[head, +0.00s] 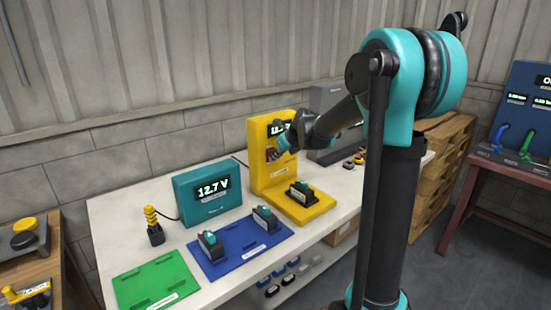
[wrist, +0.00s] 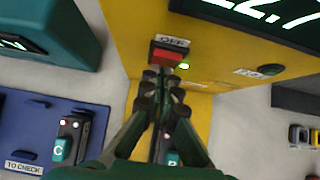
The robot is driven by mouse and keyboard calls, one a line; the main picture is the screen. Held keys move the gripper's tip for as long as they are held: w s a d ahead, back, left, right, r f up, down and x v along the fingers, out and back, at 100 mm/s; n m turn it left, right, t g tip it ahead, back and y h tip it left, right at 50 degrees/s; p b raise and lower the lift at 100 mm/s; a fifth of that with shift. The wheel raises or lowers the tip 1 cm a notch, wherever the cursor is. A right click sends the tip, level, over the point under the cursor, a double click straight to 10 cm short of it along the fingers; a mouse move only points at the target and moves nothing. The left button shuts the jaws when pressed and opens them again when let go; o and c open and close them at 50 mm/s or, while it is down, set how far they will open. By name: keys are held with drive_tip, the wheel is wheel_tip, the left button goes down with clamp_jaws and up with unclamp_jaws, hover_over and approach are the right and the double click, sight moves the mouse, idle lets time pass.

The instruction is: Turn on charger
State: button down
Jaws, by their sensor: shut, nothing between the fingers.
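The yellow charger (head: 258,178) stands upright on the white bench, with its base plate reaching forward. A dark battery (head: 300,192) sits on that base. In the wrist view the charger's yellow face (wrist: 138,30) carries a red switch (wrist: 165,57) below a small label that seems to read OFF. A small green light (wrist: 183,66) glows beside the switch. The lit display (wrist: 270,12) is cut off by the frame. My gripper (wrist: 165,78) is shut and empty, its fingertips just below the red switch; I cannot tell if they touch it. My gripper (head: 283,146) partly hides the charger's face in the head view.
A teal tester (head: 207,203) reading 12.7 V stands left of the charger. In front lie a blue mat (head: 236,248) with two batteries and an empty green mat (head: 150,280). A yellow-black upright object (head: 154,230) and a grey unit (head: 328,100) flank them.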

drive_tip(key=shift+r, duration=0.2)
drive_tip(key=shift+r, duration=0.65)
